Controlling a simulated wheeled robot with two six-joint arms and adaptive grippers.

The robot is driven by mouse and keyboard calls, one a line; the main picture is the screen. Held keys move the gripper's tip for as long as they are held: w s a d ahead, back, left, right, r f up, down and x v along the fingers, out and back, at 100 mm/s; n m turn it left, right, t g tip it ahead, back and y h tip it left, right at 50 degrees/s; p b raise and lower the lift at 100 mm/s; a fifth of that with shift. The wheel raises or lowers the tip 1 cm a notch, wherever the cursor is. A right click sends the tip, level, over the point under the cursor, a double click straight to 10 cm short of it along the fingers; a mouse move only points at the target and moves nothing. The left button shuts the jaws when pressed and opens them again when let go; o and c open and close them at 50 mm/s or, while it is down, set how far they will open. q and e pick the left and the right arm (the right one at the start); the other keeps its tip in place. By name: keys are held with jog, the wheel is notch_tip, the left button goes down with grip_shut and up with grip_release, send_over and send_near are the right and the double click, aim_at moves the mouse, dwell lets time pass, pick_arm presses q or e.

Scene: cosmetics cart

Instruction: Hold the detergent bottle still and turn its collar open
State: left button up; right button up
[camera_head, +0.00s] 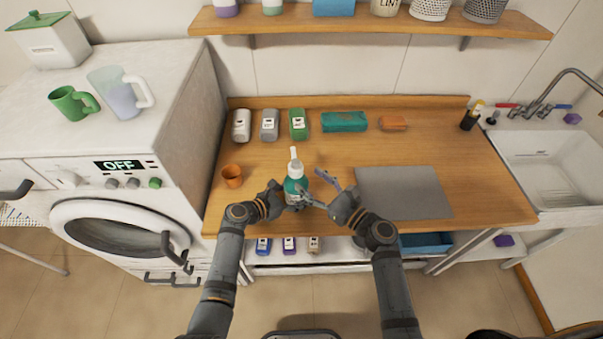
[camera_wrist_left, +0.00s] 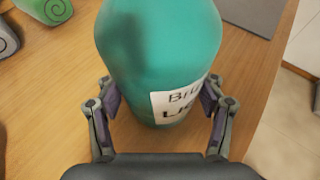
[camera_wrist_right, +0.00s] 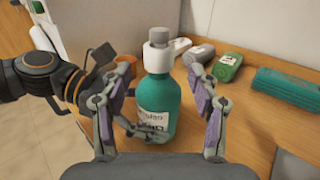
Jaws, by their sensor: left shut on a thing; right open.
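The detergent bottle (camera_head: 294,186) is teal with a white collar and a pale spout on top. It stands upright near the front of the wooden counter. My left gripper (camera_head: 287,196) is shut on its lower body; in the left wrist view the pads press both sides of the teal body (camera_wrist_left: 160,60) beside the white label. My right gripper (camera_head: 321,190) is open, to the right of the bottle. In the right wrist view the white collar (camera_wrist_right: 166,54) and grey cap (camera_wrist_right: 159,36) show between its spread fingers, with the bottle farther off, not touched.
An orange cup (camera_head: 232,176) stands left of the bottle. A grey mat (camera_head: 403,193) lies to the right, before the sink (camera_head: 555,160). The middle of the counter is clear.

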aim_at(301, 174)
jog(key=x, duration=0.4)
grip_shut()
dwell(0.4)
